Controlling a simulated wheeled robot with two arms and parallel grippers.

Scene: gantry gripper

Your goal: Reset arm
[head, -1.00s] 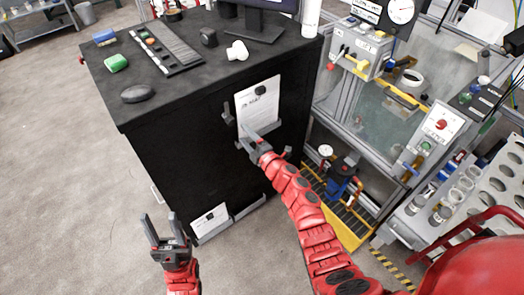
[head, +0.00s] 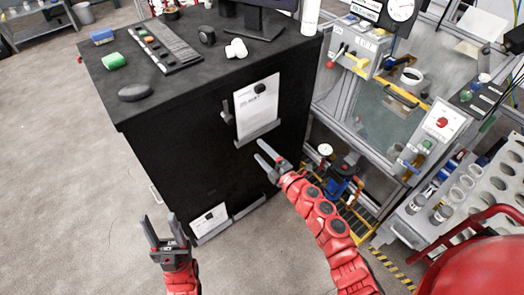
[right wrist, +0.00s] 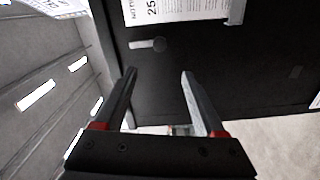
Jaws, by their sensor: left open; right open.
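My left gripper (head: 162,232) is open and empty at the lower left of the head view, above the floor in front of the black cabinet (head: 175,165). My right gripper (head: 263,155) is open and empty in front of the cabinet's side, just below the posted paper sheet (head: 257,108). In the right wrist view its two fingers (right wrist: 160,75) are spread apart with nothing between them. The cabinet's dark face lies beyond them, with a paper at the top.
A metal-framed bench (head: 375,140) and a rack with round holes (head: 480,188) stand at right.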

